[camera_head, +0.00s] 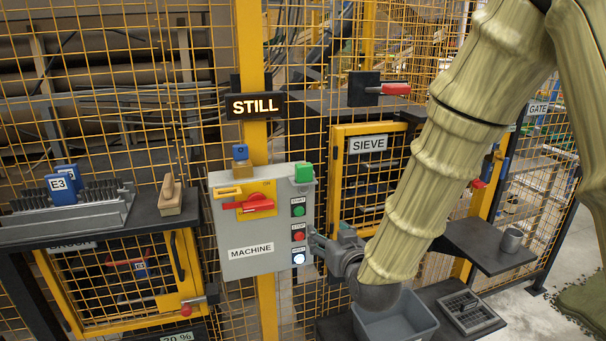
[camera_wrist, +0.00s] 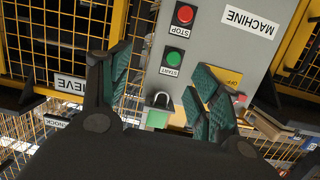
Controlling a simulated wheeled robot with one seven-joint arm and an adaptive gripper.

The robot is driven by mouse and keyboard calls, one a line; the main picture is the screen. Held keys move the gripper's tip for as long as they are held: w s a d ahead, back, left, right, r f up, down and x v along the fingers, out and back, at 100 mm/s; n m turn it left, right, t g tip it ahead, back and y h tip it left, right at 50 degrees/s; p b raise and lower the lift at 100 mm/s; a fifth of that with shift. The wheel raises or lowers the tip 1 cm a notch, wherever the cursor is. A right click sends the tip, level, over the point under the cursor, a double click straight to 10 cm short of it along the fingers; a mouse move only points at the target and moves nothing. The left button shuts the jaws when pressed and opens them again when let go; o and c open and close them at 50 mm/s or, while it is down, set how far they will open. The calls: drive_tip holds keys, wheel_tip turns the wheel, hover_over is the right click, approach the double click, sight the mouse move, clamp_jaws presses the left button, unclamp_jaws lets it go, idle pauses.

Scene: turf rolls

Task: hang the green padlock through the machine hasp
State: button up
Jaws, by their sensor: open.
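The green padlock (camera_head: 304,172) sits at the top right corner of the grey machine box (camera_head: 223,222). In the wrist view, which is upside down, the padlock's green body (camera_wrist: 157,118) and dark shackle show between my finger bases, beside the box. The box carries a red handle (camera_head: 257,203) on a yellow plate (camera_head: 229,192); I cannot make out the hasp clearly. My gripper (camera_wrist: 161,62) is open, with its green-padded fingers spread and nothing held. In the head view, my gripper (camera_head: 322,243) is at the box's lower right side, below the padlock.
A blue padlock (camera_head: 240,153) is above the box. Start and stop buttons (camera_head: 298,211) line its right side. Yellow mesh fencing surrounds the box.

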drive_tip(key=t+y, duration=0.1)
drive_tip(key=t, duration=0.1)
approach(305, 170)
drive_tip(key=f, duration=0.2)
drive_tip(key=shift+n, duration=0.4)
drive_tip(key=p+x, duration=0.1)
drive_tip(key=x, duration=0.2)
drive_tip(key=r+x, duration=0.1)
drive_tip(key=x, duration=0.1)
drive_tip(key=shift+w+a+r+p, duration=0.1)
drive_tip(key=shift+w+a+p, duration=0.05)
drive_tip(key=shift+w+p, duration=0.25)
drive_tip(key=shift+w+r, duration=0.15)
drive_tip(key=shift+w, duration=0.2)
drive_tip(key=p+x, duration=0.2)
drive_tip(key=x, duration=0.2)
drive_tip(key=shift+w+a+r, duration=0.15)
drive_tip(key=shift+w+r, duration=0.05)
drive_tip(key=shift+w, duration=0.2)
drive_tip(key=c, duration=1.2)
